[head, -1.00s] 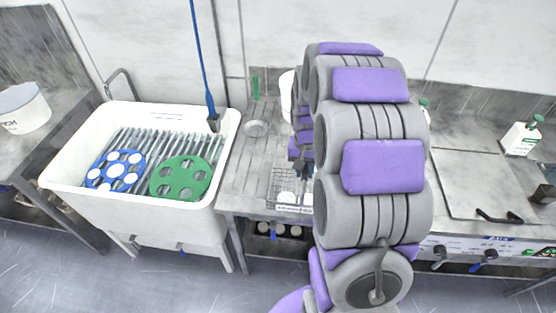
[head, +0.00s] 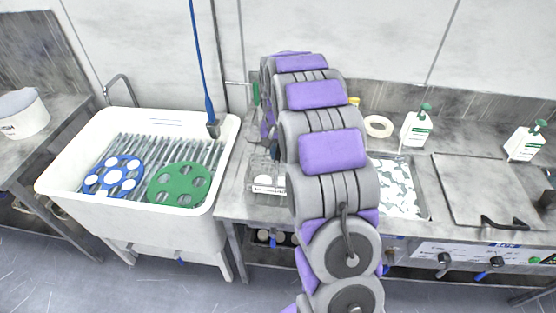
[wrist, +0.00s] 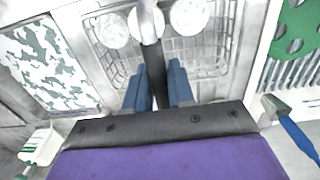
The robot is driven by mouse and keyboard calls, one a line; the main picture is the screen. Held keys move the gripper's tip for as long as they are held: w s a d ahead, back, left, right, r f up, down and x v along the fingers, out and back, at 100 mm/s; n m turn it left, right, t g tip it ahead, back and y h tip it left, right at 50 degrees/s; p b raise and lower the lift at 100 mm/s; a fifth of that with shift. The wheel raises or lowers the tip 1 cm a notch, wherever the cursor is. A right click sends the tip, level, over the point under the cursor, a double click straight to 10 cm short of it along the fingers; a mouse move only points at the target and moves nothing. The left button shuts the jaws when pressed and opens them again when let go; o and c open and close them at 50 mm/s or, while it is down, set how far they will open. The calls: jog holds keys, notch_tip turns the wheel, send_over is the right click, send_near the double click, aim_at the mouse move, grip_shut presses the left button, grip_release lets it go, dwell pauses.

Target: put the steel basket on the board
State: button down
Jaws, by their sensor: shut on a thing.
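The steel basket (head: 253,177) is a wire basket with white round pieces in it and a label on its front. It is over the steel counter, left of my arm, and partly hidden by it. In the wrist view the basket (wrist: 207,52) lies just beyond my gripper (wrist: 160,88). My blue fingers are shut on the dark upright handle bar (wrist: 152,58) of the basket. I cannot tell whether the basket touches the counter. I cannot tell which surface is the board.
A white sink (head: 135,225) at left has a slatted rack with a blue platen (head: 113,177) and a green platen (head: 180,183). Right of my arm are a patterned basin (head: 400,188), a bottle (head: 416,130) and a flat steel lid (head: 470,180).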

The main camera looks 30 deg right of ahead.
notch_tip(320, 180, down, 4)
jog(key=shift+w+r+b, duration=0.1)
jog(key=shift+r+b, duration=0.1)
jog(key=shift+b, duration=0.45)
jog(key=c, duration=1)
grip_release()
jog(key=shift+a, duration=0.1)
jog(key=shift+o, duration=0.2)
